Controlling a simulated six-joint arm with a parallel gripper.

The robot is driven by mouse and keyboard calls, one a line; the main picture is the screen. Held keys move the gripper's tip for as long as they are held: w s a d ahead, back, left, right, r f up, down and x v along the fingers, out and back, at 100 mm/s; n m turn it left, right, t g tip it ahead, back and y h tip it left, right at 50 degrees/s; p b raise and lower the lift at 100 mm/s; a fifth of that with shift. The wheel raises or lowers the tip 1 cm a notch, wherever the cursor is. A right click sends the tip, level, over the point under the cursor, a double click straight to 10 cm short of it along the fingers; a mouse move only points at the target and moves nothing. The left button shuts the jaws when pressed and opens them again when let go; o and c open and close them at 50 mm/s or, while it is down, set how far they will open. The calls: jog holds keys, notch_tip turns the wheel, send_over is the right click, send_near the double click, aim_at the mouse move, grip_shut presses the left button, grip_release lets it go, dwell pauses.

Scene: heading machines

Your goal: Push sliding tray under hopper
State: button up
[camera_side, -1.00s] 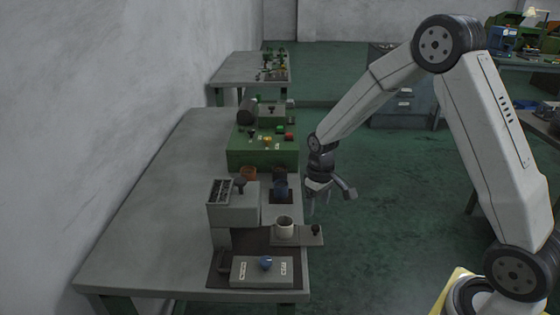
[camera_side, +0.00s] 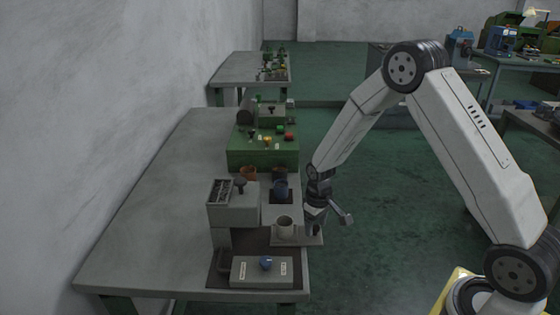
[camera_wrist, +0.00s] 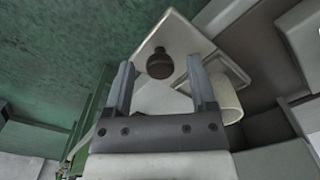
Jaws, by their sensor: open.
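The sliding tray (camera_side: 284,241) is a flat grey plate sticking out to the right of the small grey machine, with a pale cup (camera_side: 285,226) on it. The hopper (camera_side: 220,191) is the grey head with a dark slotted top, left of the cup. My gripper (camera_side: 314,232) is at the tray's outer end. In the wrist view my open gripper (camera_wrist: 161,66) has the tray's dark knob (camera_wrist: 159,66) between its fingertips as seen from above; contact cannot be told. The cup (camera_wrist: 228,103) is beside the right finger. The knob is hidden in the side view.
A control box (camera_side: 262,270) with a blue knob stands in front of the machine. A green machine (camera_side: 262,155) and small pots are behind it on the grey table (camera_side: 160,235).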

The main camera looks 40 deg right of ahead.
grip_shut()
dwell(1.4)
